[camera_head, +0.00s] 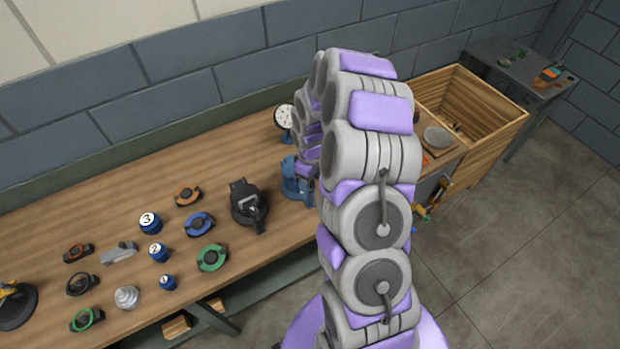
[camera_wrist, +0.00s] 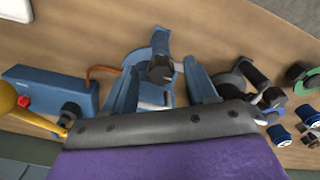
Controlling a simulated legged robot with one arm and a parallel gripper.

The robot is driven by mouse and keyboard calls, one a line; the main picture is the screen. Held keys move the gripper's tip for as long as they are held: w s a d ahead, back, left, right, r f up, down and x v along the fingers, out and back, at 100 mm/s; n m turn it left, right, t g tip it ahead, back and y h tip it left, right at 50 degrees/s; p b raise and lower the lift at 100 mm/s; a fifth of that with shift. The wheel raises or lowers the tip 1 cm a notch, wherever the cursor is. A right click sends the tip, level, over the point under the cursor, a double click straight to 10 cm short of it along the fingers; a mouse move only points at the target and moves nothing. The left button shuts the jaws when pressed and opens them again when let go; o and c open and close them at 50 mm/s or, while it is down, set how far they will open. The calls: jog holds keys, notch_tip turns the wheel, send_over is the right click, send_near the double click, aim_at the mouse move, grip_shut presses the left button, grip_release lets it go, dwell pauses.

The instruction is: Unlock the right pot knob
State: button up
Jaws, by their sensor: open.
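A blue pot-like fixture (camera_head: 297,180) stands near the right end of the bench, partly hidden by my arm in the head view. In the wrist view the blue fixture (camera_wrist: 160,38) has a dark knob-like part (camera_wrist: 161,70) on it. My gripper (camera_wrist: 160,66) is open, with one blue finger on each side of that dark part in the picture. I cannot tell whether the fingers touch it. A black round pot with a lever (camera_head: 248,204) stands left of the blue fixture; it also shows right of my gripper in the wrist view (camera_wrist: 230,84). No lock mark is readable.
A white dial gauge (camera_head: 285,117) stands behind the blue fixture. Several coloured rings, numbered blue cans and handles (camera_head: 199,223) lie on the bench (camera_head: 95,215) to the left. A wooden crate (camera_head: 505,115) is at right. A blue box with a red button (camera_wrist: 48,92) is left in the wrist view.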

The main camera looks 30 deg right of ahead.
notch_tip(320, 180, up, 17)
jog(key=shift+r, duration=0.15)
dwell(0.5)
dwell(0.4)
